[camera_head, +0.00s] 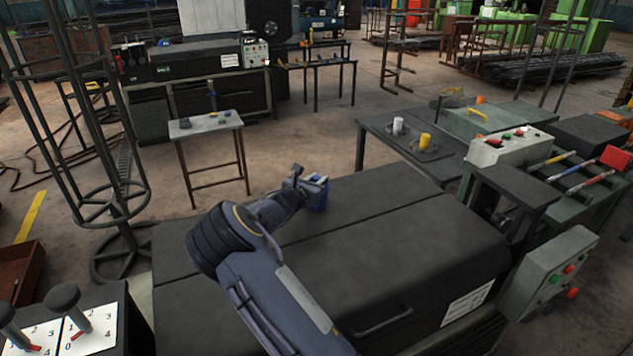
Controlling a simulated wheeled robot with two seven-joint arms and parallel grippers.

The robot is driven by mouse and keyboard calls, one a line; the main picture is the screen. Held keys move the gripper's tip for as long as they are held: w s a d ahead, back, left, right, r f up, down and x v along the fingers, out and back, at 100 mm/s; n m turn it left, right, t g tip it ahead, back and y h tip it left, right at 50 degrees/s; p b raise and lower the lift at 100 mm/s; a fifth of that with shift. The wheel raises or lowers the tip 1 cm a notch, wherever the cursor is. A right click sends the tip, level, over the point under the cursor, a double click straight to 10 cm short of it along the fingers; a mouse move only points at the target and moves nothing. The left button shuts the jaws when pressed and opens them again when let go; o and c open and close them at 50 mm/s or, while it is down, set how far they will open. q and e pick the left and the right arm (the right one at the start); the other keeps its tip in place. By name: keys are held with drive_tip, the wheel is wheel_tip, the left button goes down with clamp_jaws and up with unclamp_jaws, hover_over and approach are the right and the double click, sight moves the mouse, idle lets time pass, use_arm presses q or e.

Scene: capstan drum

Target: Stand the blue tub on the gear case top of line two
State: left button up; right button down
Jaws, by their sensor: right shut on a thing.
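The blue tub (318,196) shows near the middle of the view, at the far edge of a large dark case top (390,240). My right gripper (308,187) is shut on the tub, with my right arm reaching up from the bottom. The tub looks upright. Part of it is hidden by the gripper, and I cannot tell whether its base touches the dark top. No label that I can read marks this case as line two. My left gripper is not in view.
A small table (206,126) with small items stands beyond on the left. A dark bench (400,160) with a white and a yellow cylinder is at the right. A control box (552,275) and lever panel (75,325) flank the case.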

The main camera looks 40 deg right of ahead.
drive_tip(key=shift+f, duration=0.15)
drive_tip(key=c, duration=1.2)
unclamp_jaws()
drive_tip(key=shift+c, duration=0.2)
drive_tip(key=shift+a+r, duration=0.1)
drive_tip(key=shift+r, duration=0.15)
drive_tip(key=v, duration=1.2)
drive_tip(key=shift+b, duration=0.45)
drive_tip(key=shift+f, duration=0.1)
